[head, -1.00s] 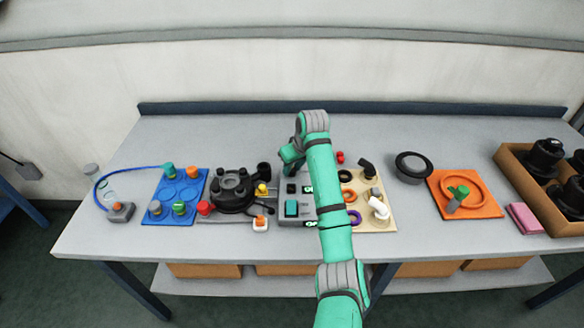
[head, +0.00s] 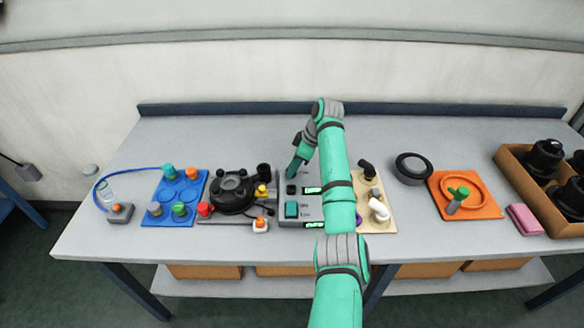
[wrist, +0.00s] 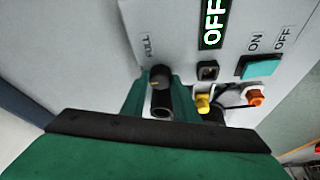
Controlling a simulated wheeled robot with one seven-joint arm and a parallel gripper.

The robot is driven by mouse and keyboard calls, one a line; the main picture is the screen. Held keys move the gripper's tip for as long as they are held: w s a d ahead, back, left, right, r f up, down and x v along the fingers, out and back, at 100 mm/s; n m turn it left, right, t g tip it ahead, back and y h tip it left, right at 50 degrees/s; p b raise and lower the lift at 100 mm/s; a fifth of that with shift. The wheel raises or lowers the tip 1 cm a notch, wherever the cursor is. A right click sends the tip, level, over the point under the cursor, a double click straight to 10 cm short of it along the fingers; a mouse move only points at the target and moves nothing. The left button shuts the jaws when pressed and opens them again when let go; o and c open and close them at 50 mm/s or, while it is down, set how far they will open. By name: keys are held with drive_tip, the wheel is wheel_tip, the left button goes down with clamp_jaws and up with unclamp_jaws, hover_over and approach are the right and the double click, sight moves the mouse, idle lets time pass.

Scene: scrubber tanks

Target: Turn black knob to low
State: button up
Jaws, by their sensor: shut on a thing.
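The grey control box (head: 285,214) stands mid-bench. It also fills much of the wrist view (wrist: 190,20), where a lit display (wrist: 212,22) reads OFF. The black knob (wrist: 160,75) is on the box face beside the word FULL; a small pale mark shows on it, but I cannot tell the exact setting. My gripper (wrist: 161,95) has its teal fingers on either side of the knob and is shut on it. In the head view my gripper (head: 292,173) reaches down at the back of the box and hides the knob.
A teal switch (wrist: 260,68) with ON and OFF labels is on the same box. A black pump unit (head: 233,190) stands close on the left. A beige board (head: 375,218) with fittings lies close on the right. The bench behind the box is clear.

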drive_tip(key=shift+d, duration=0.15)
idle(0.4)
drive_tip(key=o, duration=1.1)
drive_tip(key=shift+c, duration=0.2)
drive_tip(key=shift+r, duration=0.1)
drive_tip(key=v, duration=1)
drive_tip(key=shift+d+r, duration=0.2)
drive_tip(key=shift+r, duration=0.1)
